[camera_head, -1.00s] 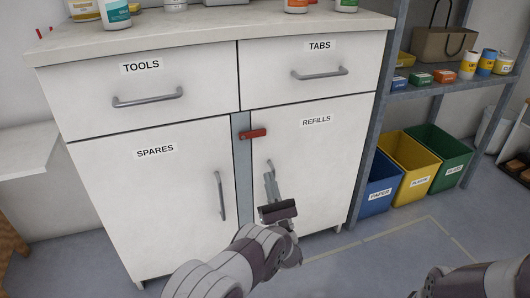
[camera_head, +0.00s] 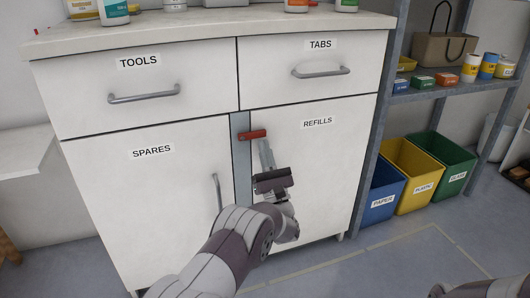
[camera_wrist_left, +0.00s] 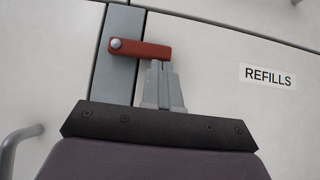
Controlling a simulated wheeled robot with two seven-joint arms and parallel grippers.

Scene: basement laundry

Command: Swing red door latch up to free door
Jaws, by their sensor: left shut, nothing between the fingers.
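The red door latch (camera_head: 252,134) lies about level across the grey strip (camera_head: 241,165) between the two lower doors. Its free end reaches over the REFILLS door (camera_head: 330,150). In the left wrist view the latch (camera_wrist_left: 143,49) has a round grey pivot at its left end. My left gripper (camera_head: 264,143) is shut and empty. Its fingertips are just below the free end of the latch, and in the left wrist view the tips (camera_wrist_left: 158,65) appear close under it. I cannot tell whether they touch.
The SPARES door (camera_head: 150,200) with its vertical handle (camera_head: 217,193) is left of the strip. Drawers with handles (camera_head: 145,95) are above. A shelf unit with blue (camera_head: 382,204), yellow and green bins stands at right.

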